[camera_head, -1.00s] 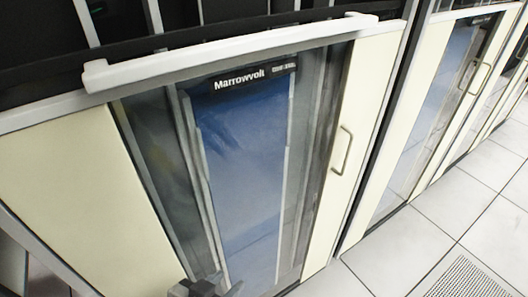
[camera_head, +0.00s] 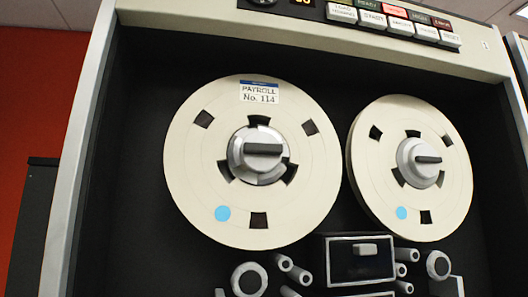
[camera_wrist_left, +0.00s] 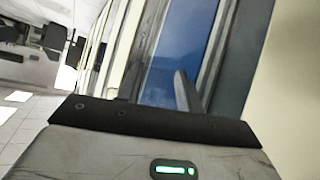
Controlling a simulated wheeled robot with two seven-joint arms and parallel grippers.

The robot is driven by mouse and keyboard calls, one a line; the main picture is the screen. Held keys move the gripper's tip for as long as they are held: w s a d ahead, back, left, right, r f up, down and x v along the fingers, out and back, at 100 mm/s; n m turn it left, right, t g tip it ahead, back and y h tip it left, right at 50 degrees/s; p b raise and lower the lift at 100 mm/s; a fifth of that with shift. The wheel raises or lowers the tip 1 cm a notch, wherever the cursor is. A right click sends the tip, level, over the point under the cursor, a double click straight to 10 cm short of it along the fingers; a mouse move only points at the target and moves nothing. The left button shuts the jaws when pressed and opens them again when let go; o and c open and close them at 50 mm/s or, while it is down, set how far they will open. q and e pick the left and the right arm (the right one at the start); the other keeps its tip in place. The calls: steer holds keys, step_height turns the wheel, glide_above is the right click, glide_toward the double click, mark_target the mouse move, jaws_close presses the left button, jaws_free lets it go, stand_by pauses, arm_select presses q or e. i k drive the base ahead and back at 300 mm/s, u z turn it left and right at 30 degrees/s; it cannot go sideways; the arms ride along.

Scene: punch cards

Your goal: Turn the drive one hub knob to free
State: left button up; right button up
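In the head view a tape drive fills the picture, with two cream reels on its black face. The left reel (camera_head: 190,170) has a label reading "PAYROLL No. 114" and a silver hub knob (camera_head: 245,168) with a dark grip bar lying about level. The right reel (camera_head: 440,210) has a similar hub knob (camera_head: 406,158), its bar also near level. My right gripper is out of view.
A row of lit and white buttons (camera_head: 400,25) runs along the drive's top panel. Below the reels are a dark head box (camera_head: 345,268) and several rollers (camera_head: 250,278). A red wall (camera_head: 45,90) and a dark cabinet (camera_head: 33,215) stand at left.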

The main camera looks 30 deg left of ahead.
mark_target(260, 151)
steer(key=z, duration=1.55)
steer(key=k, duration=1.25)
steer(key=u, duration=1.8)
